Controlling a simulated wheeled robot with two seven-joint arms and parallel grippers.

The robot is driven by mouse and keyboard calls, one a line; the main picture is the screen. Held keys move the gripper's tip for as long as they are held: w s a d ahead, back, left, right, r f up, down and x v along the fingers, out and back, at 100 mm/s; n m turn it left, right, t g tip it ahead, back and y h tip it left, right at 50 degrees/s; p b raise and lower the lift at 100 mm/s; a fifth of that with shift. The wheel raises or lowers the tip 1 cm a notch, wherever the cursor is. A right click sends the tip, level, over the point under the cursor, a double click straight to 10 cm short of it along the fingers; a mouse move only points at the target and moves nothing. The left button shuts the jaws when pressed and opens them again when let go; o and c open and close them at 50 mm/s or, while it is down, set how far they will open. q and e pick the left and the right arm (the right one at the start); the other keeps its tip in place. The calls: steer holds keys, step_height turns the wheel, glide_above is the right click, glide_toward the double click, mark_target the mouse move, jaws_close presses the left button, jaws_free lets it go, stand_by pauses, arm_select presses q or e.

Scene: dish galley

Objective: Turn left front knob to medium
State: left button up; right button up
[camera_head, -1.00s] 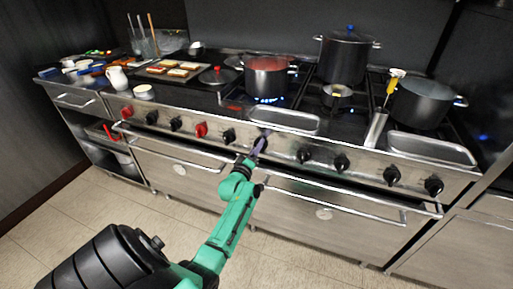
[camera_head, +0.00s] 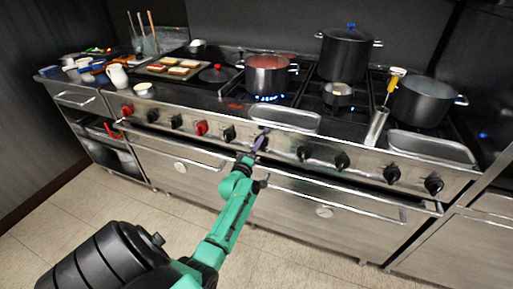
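A row of knobs runs along the steel front panel of the range (camera_head: 275,147). My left gripper (camera_head: 262,141) is at a dark knob near the middle of the panel, below the red-filled pot. Its narrow fingers appear closed around that knob and hide most of it, so its pointer cannot be read. Black knobs stand on either side, one to the left (camera_head: 229,134) and one to the right (camera_head: 304,153). A blue flame (camera_head: 270,98) burns under the pot with red contents (camera_head: 267,75). My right gripper is not in view.
A tall lidded pot (camera_head: 345,55) and an open grey pot (camera_head: 422,101) stand on the burners. Steel trays (camera_head: 285,120) lie along the front ledge. An oven handle (camera_head: 335,202) juts out below my gripper. The floor in front is clear.

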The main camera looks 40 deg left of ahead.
arm_select(q)
steer(key=shift+o, duration=0.2)
steer(key=v, duration=1.4)
steer(key=shift+s, duration=0.25)
steer(key=shift+d, duration=0.15)
steer(key=s+d+f+m+g+h, duration=0.2)
steer(key=s+d+f+m+g, duration=0.15)
steer(key=f, duration=0.65)
steer(key=s+d+f+m+g+h, duration=0.25)
steer(key=d+f+m, duration=0.2)
steer(key=f, duration=0.55)
steer(key=s+d+f+m+g+h, duration=0.1)
steer(key=s+d+f+m+g, duration=0.3)
steer(key=f, duration=0.6)
steer(key=s+f+m+g, duration=0.3)
steer(key=s+f, duration=0.3)
steer(key=s, duration=0.5)
steer(key=s+d+f+m+g+p, duration=0.1)
steer(key=s+f+m+g, duration=0.2)
steer(key=s, duration=0.8)
step_height(320, 180, down, 3)
steer(key=shift+s+d+f+m, duration=0.2)
steer(key=shift+s+d+m, duration=0.15)
steer(key=shift+m, duration=0.85)
